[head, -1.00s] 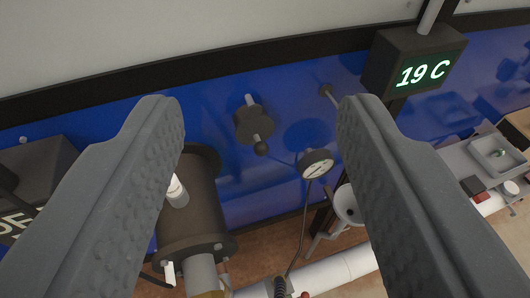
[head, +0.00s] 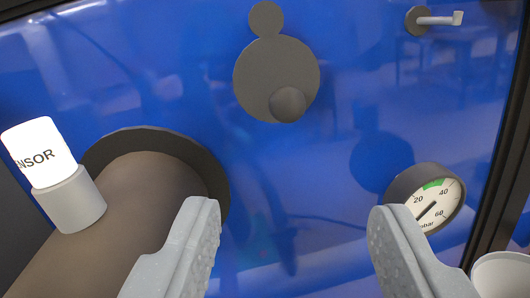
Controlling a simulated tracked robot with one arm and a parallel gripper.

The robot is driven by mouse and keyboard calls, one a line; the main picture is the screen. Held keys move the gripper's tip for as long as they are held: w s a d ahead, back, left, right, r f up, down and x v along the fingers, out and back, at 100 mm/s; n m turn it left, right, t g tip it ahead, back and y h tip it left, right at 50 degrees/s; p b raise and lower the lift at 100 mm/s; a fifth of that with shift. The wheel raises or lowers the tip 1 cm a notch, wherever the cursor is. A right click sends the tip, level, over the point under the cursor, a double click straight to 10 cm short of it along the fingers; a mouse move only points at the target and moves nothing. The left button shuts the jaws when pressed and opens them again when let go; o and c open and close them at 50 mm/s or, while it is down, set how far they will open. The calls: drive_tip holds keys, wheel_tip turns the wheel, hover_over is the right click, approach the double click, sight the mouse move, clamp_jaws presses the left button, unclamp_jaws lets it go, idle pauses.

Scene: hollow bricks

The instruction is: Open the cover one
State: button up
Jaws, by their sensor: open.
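My gripper (head: 295,210) is open and empty, its two grey fingers rising from the bottom edge of the view. A dark grey round disc (head: 262,75) with a ball knob (head: 288,103) sits on the blue panel (head: 310,165), above and between the fingertips. A smaller dark disc (head: 266,18) adjoins its top edge. The fingers appear clear of both. No label shows which part is cover one.
A brown cylinder (head: 125,215) with a white sensor (head: 42,150) juts out at left. A dial gauge (head: 432,200) stands near the right fingertip. A small handle (head: 440,20) is at top right. A pale round thing (head: 502,275) is at bottom right.

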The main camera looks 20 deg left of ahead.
drive_tip(key=w+p, duration=0.1)
drive_tip(key=p, duration=0.5)
approach(288, 114)
drive_tip(key=w, duration=0.7)
drive_tip(key=w+a+p, duration=0.1)
drive_tip(key=w, duration=0.1)
drive_tip(key=shift+w+a, duration=0.1)
drive_tip(key=shift+w, duration=0.3)
clamp_jaws()
drive_tip(key=shift+a, duration=0.2)
drive_tip(key=shift+d, duration=0.2)
